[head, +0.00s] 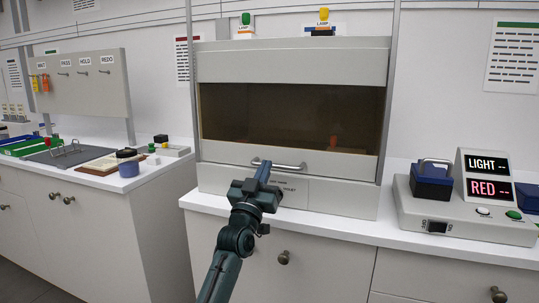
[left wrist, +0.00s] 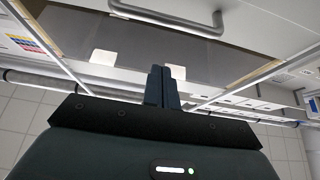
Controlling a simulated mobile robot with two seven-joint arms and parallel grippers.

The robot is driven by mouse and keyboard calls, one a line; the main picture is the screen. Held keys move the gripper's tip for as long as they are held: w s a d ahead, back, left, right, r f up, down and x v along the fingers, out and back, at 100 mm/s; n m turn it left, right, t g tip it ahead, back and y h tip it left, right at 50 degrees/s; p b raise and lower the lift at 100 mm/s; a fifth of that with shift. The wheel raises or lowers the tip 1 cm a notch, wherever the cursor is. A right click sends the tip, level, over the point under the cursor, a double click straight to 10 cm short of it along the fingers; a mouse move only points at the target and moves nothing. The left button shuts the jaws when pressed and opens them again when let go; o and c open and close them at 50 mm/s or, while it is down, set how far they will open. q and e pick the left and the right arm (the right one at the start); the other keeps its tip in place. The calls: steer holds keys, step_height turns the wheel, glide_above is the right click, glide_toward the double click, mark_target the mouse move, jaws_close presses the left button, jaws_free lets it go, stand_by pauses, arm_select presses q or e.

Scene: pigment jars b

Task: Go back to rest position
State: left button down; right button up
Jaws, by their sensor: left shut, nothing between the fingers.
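My left gripper (head: 264,168) is in front of the grey cabinet (head: 290,62) with a dark window, close to its bar handle (head: 279,164). Its fingers are together with nothing between them. In the left wrist view the shut fingers (left wrist: 162,86) point toward the cabinet, and the handle (left wrist: 165,17) shows beyond them, apart from the tips in that view. The cabinet's sash is down. A small orange-red thing (head: 333,141) shows dimly behind the window. My right gripper is not in view.
At right stands a console with a lit LIGHT/RED display (head: 487,177) and a blue block with a handle (head: 431,180). At left, a side counter holds a grey mat (head: 68,153), a blue-and-black jar (head: 128,163) and a hook board (head: 85,80). Counter in front of the cabinet is clear.

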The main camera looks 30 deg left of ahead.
arm_select(q)
steer(key=v, duration=0.5)
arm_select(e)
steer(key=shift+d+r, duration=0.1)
